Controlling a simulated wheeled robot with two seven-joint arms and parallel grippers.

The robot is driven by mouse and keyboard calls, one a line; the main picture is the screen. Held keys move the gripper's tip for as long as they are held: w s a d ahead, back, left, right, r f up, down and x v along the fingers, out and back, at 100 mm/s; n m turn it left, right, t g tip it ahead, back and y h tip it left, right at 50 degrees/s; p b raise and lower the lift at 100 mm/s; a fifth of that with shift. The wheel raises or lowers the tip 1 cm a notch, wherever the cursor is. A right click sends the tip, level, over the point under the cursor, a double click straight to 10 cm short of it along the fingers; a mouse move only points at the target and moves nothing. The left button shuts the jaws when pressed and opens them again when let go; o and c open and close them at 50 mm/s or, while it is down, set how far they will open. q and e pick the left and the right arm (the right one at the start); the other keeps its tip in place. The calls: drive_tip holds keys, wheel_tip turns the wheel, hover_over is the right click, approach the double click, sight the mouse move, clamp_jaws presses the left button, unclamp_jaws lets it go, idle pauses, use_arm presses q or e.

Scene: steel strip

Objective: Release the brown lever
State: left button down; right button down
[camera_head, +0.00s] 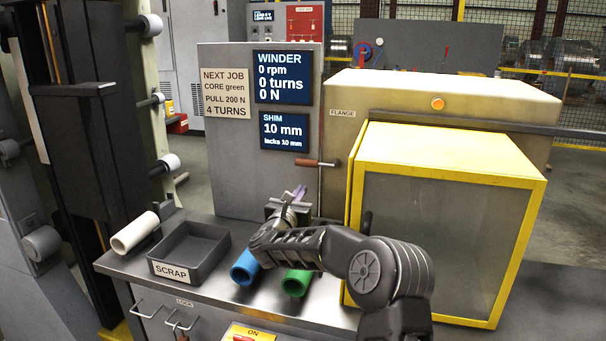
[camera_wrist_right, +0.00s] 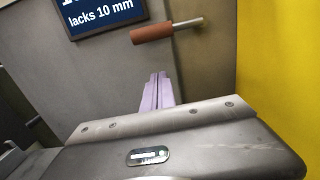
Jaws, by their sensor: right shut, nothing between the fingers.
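My right gripper (camera_head: 299,191) is in front of the panel, below and a little left of the lever. Its pale purple fingers (camera_wrist_right: 157,80) are shut together with nothing between them. In the wrist view a gap shows between the fingertips and the lever. My left gripper is not in view.
A yellow-framed guard (camera_head: 450,172) stands close on the right. On the bench are a scrap tray (camera_head: 190,262), a white tube (camera_head: 134,233), a blue tube (camera_head: 244,268) and a green tube (camera_head: 296,283). The screen (camera_head: 283,78) reads 0 rpm, 0 turns, 0 N.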

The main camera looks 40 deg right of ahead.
sight(317, 164)
drive_tip(key=shift+x, duration=1)
wheel_tip(317, 164, up, 4)
drive_tip(key=shift+w+d+f+p, duration=0.1)
drive_tip(key=shift+d+f+p, duration=0.1)
drive_tip(key=shift+p, duration=0.5)
drive_tip(key=shift+w+r, duration=0.1)
drive_tip(key=shift+r, duration=0.05)
